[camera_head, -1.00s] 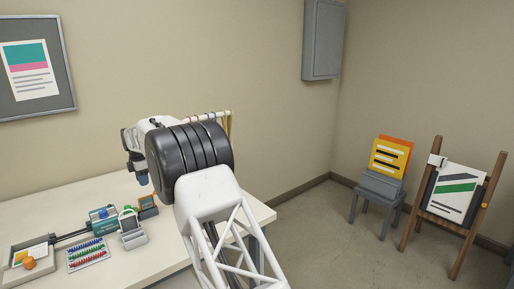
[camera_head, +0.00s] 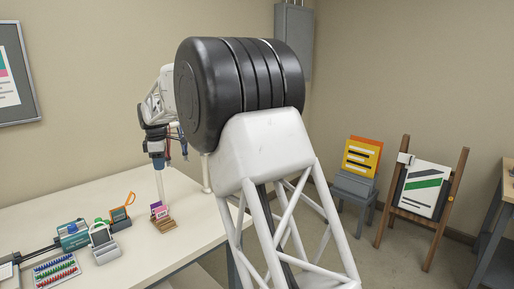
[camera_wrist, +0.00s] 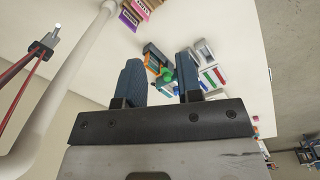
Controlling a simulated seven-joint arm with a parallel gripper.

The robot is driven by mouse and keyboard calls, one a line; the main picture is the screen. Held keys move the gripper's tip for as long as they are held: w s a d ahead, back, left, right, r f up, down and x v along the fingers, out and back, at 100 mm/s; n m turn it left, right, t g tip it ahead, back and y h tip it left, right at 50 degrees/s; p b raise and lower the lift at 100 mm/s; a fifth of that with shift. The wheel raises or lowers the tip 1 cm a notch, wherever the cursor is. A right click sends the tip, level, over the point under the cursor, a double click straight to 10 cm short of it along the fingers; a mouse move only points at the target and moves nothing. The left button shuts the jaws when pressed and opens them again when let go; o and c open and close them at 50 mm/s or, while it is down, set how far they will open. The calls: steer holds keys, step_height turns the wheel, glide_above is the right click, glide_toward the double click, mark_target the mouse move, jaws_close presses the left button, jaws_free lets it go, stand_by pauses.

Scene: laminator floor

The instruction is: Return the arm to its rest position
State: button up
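My arm rises from the lower right of the head view, with its large black joint across the middle. My gripper (camera_head: 168,148) hangs pointing down at the far side of that joint, above the back of the white table (camera_head: 190,205). In the wrist view its two dark blue fingers (camera_wrist: 160,78) stand apart with nothing between them, so it is open and empty. The fingers are clear of the table.
A white rail post (camera_wrist: 90,45) with hanging cords stands close to my gripper. A small card holder (camera_head: 163,224), an orange-fronted holder (camera_head: 120,219), a grey device (camera_head: 103,245), a teal machine (camera_head: 73,235) and a bead tray (camera_head: 56,271) sit on the table.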

steer(key=s+d+r+m, duration=0.3)
steer(key=s+d, duration=0.4)
steer(key=d, duration=0.5)
steer(key=s+d+r+m+t, duration=0.1)
steer(key=s+d+r+m, duration=0.25)
steer(key=s+d, duration=0.55)
steer(key=s+d+r+m, duration=0.3)
steer(key=s+d+m, duration=0.15)
steer(key=d, duration=0.95)
steer(key=s+d+f+m, duration=0.3)
steer(key=s+d, duration=0.3)
steer(key=s, duration=0.5)
steer(key=s+d+f+m, duration=0.4)
steer(key=s+d, duration=0.2)
steer(key=s, duration=0.6)
steer(key=s+d+f+m+t, duration=0.1)
steer(key=s+d+f+m, duration=0.2)
steer(key=s+d, duration=0.4)
steer(key=s+f, duration=0.1)
steer(key=s, duration=0.3)
steer(key=shift+s+f, duration=0.2)
steer(key=shift+s, duration=0.15)
steer(key=shift+d, duration=0.1)
